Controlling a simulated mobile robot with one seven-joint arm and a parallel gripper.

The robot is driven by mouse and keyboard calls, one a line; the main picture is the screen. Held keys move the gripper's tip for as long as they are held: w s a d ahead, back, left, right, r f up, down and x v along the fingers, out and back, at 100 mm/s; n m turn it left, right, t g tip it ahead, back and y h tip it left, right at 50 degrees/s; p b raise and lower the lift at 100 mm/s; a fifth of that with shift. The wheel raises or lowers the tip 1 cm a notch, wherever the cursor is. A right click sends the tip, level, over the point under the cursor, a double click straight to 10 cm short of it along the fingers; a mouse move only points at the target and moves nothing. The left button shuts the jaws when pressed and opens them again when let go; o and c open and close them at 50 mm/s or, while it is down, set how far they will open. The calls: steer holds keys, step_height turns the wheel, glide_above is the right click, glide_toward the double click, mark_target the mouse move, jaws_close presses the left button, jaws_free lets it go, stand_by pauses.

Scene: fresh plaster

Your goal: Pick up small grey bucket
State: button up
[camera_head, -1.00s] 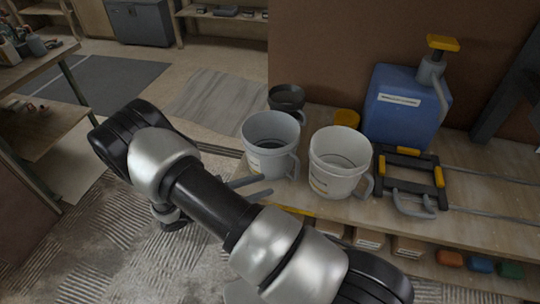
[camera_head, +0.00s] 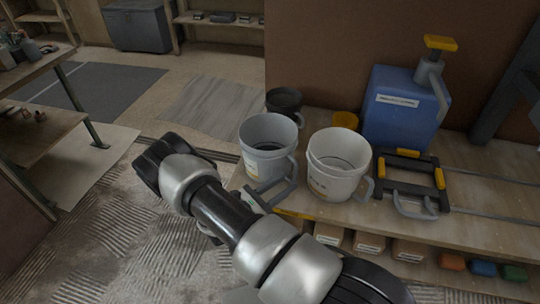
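The small grey bucket (camera_head: 262,162) stands upright near the left end of the wooden bench. It has a pale label on its front and a handle on its right side. My arm reaches up from the bottom right. My gripper (camera_head: 292,182) is just in front of the grey bucket, its two grey fingers pointing right and up towards the handle. A gap shows between the fingers, so it looks open. The fingertips overlap the lower handle in the picture; I cannot tell if they touch it.
A white bucket (camera_head: 337,178) stands close on the right, leaving little room. A dark bucket (camera_head: 285,100) and a yellow object (camera_head: 345,120) are behind. A blue canister (camera_head: 402,115) and a black-and-yellow frame (camera_head: 410,155) stand further right. Boxes (camera_head: 369,243) sit below the bench top.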

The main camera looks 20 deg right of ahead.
mark_target(294, 177)
steer(key=shift+x, duration=2.75)
steer(key=shift+r, duration=0.15)
jaws_close()
steer(key=shift+w+r, duration=0.1)
